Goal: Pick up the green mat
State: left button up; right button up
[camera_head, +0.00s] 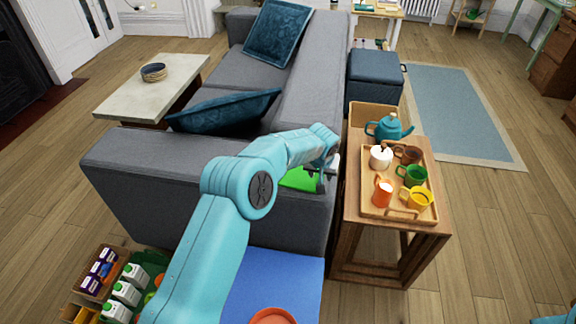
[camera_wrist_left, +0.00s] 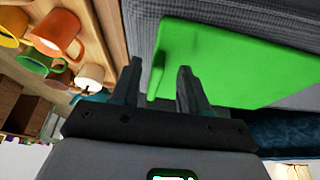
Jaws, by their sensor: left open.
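The green mat (camera_head: 300,179) lies on the grey sofa (camera_head: 140,170), at its near right corner beside the side table. In the head view my left arm covers part of it. In the left wrist view the mat (camera_wrist_left: 235,62) is a flat bright green sheet on grey fabric. My left gripper (camera_head: 327,178) is at the mat's right edge. Its two fingers (camera_wrist_left: 160,72) are open, and the mat's edge shows between and beyond them. I cannot tell whether they touch it. My right gripper is out of view.
Blue cushions (camera_head: 222,112) lie on the sofa. Crates with cartons (camera_head: 125,292) stand at lower left. Open floor lies right.

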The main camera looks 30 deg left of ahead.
pick_arm(q)
jog(key=shift+w+f, duration=0.2)
jog(key=shift+f, duration=0.25)
grip_shut()
jog(key=shift+r, duration=0.1)
jog(key=shift+r, duration=0.1)
